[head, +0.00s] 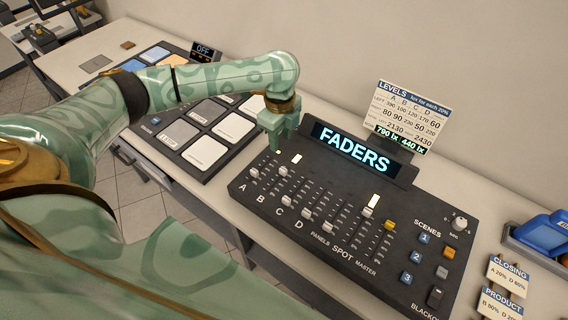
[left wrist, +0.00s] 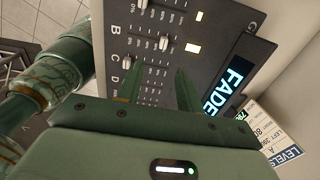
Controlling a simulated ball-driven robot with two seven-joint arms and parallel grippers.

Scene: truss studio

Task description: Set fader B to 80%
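The dark fader console (head: 340,275) lies on the bench, its lit FADERS display (head: 351,147) along the back. Fader A's cap (head: 254,172) stands at the left end. The cap that appears to be fader B's (head: 283,171) is one column right and farther up its slot; it also shows in the left wrist view (left wrist: 163,43). Its exact percentage is too small to read. My left gripper (head: 277,148) points down above the console's back-left edge, behind that cap and apart from it. In the left wrist view, its fingers (left wrist: 158,80) are spread with nothing between them. My right gripper is out of view.
A levels card (head: 411,115) stands behind the display. A pad panel (head: 207,150) lies left of the console. Scene buttons (head: 416,257), a knob (head: 460,223) and blue items (head: 541,238) are at the right. Other fader caps (head: 327,227) stand close by.

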